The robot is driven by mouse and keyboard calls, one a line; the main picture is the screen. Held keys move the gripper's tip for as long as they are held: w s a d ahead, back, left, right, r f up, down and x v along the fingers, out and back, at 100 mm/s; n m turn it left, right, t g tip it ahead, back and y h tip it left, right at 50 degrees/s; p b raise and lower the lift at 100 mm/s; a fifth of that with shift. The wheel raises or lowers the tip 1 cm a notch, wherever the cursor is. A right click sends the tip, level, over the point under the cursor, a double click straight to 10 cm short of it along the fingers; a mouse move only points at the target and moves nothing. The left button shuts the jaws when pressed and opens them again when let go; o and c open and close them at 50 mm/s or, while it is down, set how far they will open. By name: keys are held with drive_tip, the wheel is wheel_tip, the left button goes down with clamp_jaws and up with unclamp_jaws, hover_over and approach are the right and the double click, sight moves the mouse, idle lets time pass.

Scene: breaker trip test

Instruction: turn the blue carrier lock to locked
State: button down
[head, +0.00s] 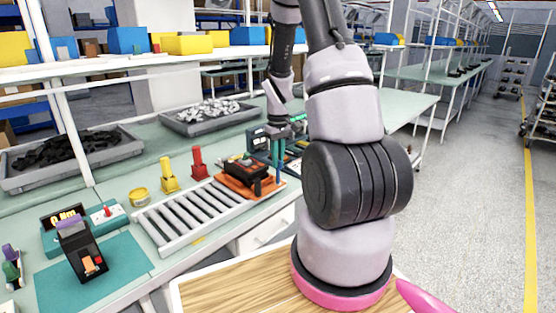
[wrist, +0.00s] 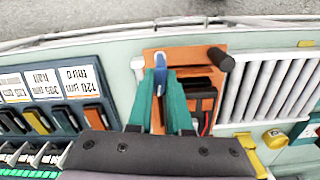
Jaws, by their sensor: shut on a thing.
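The blue carrier lock (wrist: 159,79) is a small blue lever on the orange carrier (wrist: 153,57). In the wrist view it lies roughly lengthwise up the picture. My gripper (wrist: 160,76) has its teal fingers closed on the lever from both sides, hiding part of it. A black breaker (head: 247,172) sits on the carrier. Whether the lock stands at locked cannot be read.
A black knob (wrist: 220,58) stands beside the lock. The roller conveyor (head: 190,217) runs from the carrier. Red (head: 198,163) and yellow (head: 169,175) pieces stand behind the conveyor.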

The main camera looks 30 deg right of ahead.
drive_tip(key=m, duration=1.2)
drive_tip(key=shift+m, duration=1.9)
drive_tip(key=c, duration=0.8)
unclamp_jaws()
drive_tip(key=shift+c, duration=0.2)
wheel_tip(320, 180, up, 11)
